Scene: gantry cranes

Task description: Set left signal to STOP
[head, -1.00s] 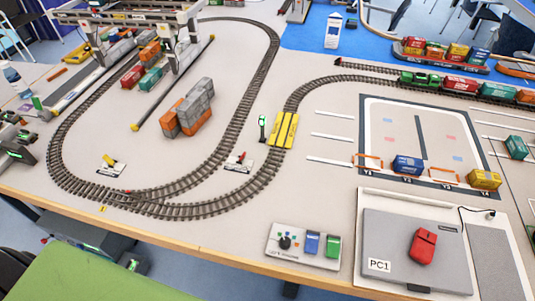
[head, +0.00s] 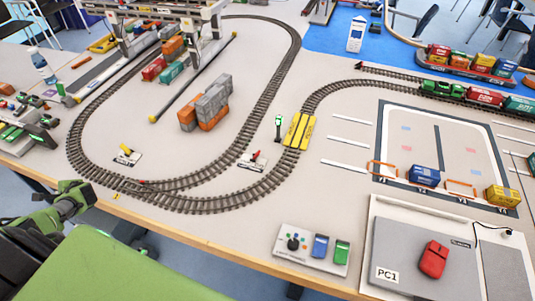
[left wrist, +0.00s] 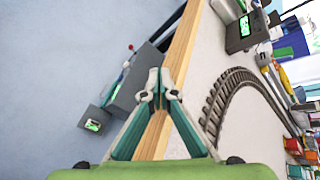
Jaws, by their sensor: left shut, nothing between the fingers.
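A small signal post (head: 279,125) with a green light stands beside the track, left of the yellow crossing plates. A control box (head: 312,247) at the table's front edge carries a black knob, small coloured dots, a blue switch and a green switch; its lettering is too small to read. Which control or signal is the left one I cannot tell. My left gripper (head: 80,193) is at the table's front left edge, far left of the control box. In the left wrist view its fingertips (left wrist: 158,96) are together and empty, in front of the wooden edge. My right gripper is not in view.
Two track levers, one yellow (head: 126,154) and one red (head: 253,160), stand by the front track (head: 190,200). Stacked containers (head: 205,105) lie inside the loop. The tabletop left of the box is clear.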

